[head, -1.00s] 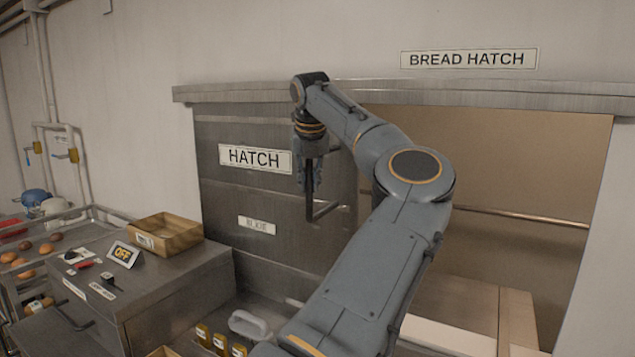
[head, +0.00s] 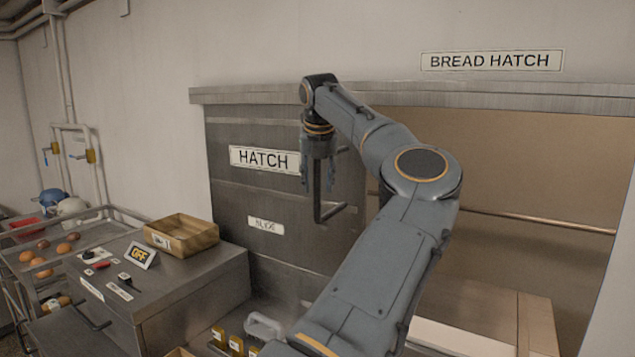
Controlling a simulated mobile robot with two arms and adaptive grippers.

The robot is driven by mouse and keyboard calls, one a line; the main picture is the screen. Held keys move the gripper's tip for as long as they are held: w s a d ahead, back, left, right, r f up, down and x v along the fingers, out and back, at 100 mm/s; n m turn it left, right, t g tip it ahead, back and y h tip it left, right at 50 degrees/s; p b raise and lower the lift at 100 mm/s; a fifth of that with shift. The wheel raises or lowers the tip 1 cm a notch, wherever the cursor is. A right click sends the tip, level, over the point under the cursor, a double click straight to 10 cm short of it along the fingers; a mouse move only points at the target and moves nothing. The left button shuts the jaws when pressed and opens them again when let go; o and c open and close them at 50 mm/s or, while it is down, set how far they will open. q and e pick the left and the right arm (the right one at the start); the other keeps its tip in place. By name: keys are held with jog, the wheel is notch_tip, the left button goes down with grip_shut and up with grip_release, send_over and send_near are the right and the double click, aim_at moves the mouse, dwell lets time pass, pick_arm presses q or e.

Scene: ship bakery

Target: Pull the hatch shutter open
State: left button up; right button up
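The hatch shutter (head: 300,240) is a grey metal panel with "HATCH" and "SLIDE" labels. It covers the left part of the wall opening; the right part stands open and shows a tan interior. The dark bar handle (head: 318,213) stands upright near the shutter's right edge. My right gripper is out of view.
A steel frame (head: 230,96) runs above the opening, under the "BREAD HATCH" sign (head: 492,61). Yellow-labelled jars (head: 236,345) stand below the shutter.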

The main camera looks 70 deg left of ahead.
pick_arm(q)
jog(key=v, duration=1.2)
jog(key=shift+f, duration=0.1)
dwell(0.4)
